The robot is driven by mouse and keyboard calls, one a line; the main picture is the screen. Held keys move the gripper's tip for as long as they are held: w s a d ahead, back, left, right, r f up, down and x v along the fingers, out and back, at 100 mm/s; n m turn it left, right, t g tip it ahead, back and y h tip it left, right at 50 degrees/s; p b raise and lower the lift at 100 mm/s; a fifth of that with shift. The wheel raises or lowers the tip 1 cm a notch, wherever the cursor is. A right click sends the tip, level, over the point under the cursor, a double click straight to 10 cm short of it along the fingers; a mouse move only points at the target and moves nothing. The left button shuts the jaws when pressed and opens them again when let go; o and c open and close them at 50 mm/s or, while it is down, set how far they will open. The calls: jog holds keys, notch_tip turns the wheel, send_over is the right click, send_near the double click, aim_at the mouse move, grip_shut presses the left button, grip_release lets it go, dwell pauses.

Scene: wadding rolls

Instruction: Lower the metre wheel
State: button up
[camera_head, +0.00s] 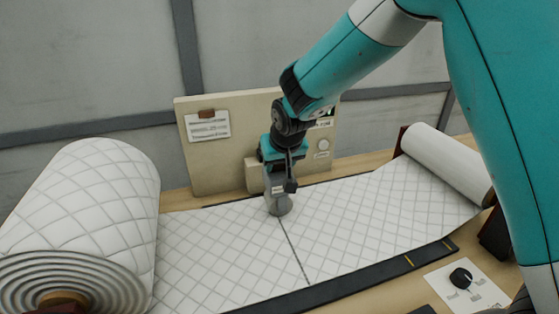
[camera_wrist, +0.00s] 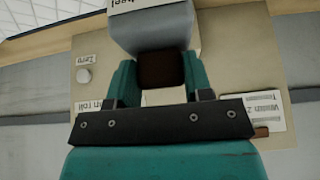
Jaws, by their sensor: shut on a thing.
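The metre wheel (camera_head: 279,205) is a small grey wheel under a grey arm, at the near side of the upright beige panel (camera_head: 225,158). In the head view its lower edge is over the quilted white wadding (camera_head: 220,250), close to a dark line across it; I cannot tell whether it touches. My gripper (camera_head: 283,170) is above the wheel. In the wrist view its teal fingers (camera_wrist: 158,85) are shut on a dark brown grip (camera_wrist: 160,70) at the end of the grey arm (camera_wrist: 155,30). The wheel itself is hidden in the wrist view.
A dark rail (camera_head: 360,280) with yellow marks runs along the near edge. A black knob (camera_head: 460,277) on a white plate sits at the lower right.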

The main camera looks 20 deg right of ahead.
jog(key=shift+s+f, duration=0.3)
jog(key=shift+f, duration=0.05)
jog(key=o, duration=1.3)
jog(key=shift+d, duration=0.15)
jog(key=shift+r, duration=0.1)
jog(key=shift+r, duration=0.25)
jog(key=b+v, duration=0.1)
jog(key=v, duration=1.6)
jog(key=shift+r+b, duration=0.1)
jog(key=shift+b, duration=0.25)
